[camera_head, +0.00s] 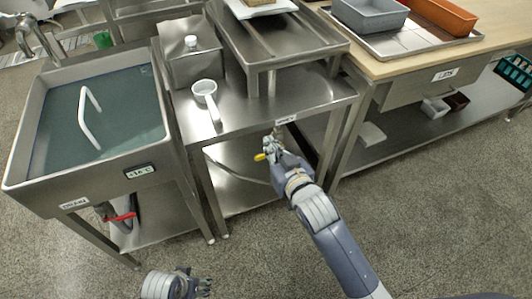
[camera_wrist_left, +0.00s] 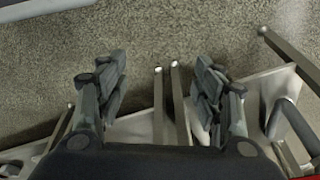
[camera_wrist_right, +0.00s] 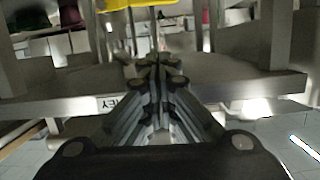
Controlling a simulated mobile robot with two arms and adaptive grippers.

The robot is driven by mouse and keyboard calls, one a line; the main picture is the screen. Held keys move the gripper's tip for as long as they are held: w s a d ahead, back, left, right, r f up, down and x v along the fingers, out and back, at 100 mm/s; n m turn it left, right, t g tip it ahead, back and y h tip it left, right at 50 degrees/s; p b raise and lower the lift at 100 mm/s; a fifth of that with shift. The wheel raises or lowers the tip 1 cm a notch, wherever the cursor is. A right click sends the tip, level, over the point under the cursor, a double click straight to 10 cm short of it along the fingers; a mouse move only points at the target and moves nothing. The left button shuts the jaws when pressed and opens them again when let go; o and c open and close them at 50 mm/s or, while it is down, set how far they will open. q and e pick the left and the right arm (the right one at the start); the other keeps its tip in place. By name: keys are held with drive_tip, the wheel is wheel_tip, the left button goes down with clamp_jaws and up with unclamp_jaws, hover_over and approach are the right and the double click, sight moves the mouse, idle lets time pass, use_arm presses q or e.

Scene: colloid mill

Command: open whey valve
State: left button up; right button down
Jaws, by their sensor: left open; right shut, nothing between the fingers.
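The whey valve's yellow handle (camera_head: 260,157) shows below the front edge of the steel table, under a small label (camera_head: 287,119). It also shows at the top edge of the right wrist view (camera_wrist_right: 125,3), partly cut off. My right gripper (camera_head: 271,148) is beside the handle, shut and empty. In the right wrist view its fingertips (camera_wrist_right: 158,65) are together, apart from the yellow handle in the picture. The valve body is mostly hidden behind the gripper. My left gripper (camera_head: 188,284) is low at the bottom of the head view; its fingers (camera_wrist_left: 160,85) are spread and empty.
A steel vat (camera_head: 160,150) with greenish liquid stands at the left, with a red-handled valve (camera_head: 122,217) beneath. A white ladle (camera_head: 206,92) lies on the steel table (camera_head: 250,115). A wooden-topped bench (camera_head: 400,62) stands at the right. The floor in front is clear.

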sight(263, 156)
use_arm(q)
drive_tip(key=w+b+v, duration=0.1)
drive_tip(key=v, duration=0.6)
drive_tip(key=shift+w+r+b, duration=0.3)
drive_tip(key=shift+w+b, duration=0.05)
drive_tip(key=shift+b, duration=0.05)
use_arm(e)
drive_tip(key=shift+w+a+f, duration=0.2)
drive_tip(key=shift+w+f, duration=0.25)
drive_tip(key=shift+f, duration=0.35)
drive_tip(key=shift+w+a+f, duration=0.2)
drive_tip(key=shift+w+f, duration=0.25)
drive_tip(key=shift+f, duration=0.3)
drive_tip(key=shift+w+a+f, duration=0.2)
drive_tip(key=shift+w+f, duration=0.25)
drive_tip(key=shift+f, duration=0.35)
use_arm(q)
drive_tip(key=shift+a, duration=0.15)
use_arm(e)
drive_tip(key=shift+f, duration=0.1)
